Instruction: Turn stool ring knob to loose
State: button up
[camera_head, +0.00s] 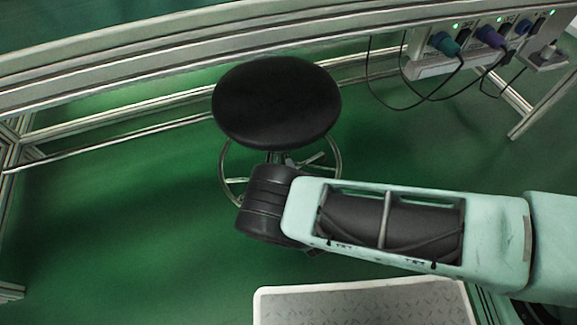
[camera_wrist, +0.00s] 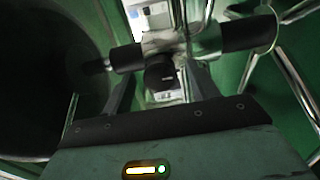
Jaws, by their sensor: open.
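The stool has a round black seat (camera_head: 277,98) and a chrome foot ring (camera_head: 338,158); it stands on the green floor under the bench. In the wrist view a dark, blunt knob (camera_wrist: 160,72) sits at the stool's hub, in front of the chrome column (camera_wrist: 179,14). My gripper (camera_wrist: 157,82) is open, with one finger on each side of the knob. I cannot tell whether either finger touches it. In the head view my arm covers the knob and the gripper.
The metal bench frame (camera_head: 180,65) runs behind and above the stool. Sockets with plugs (camera_head: 490,38) and hanging black cables (camera_head: 400,108) are at upper right. A grey textured plate (camera_head: 360,305) is at the bottom. The floor left of the stool is clear.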

jog(key=p+v, duration=0.3)
jog(key=v, duration=1.2)
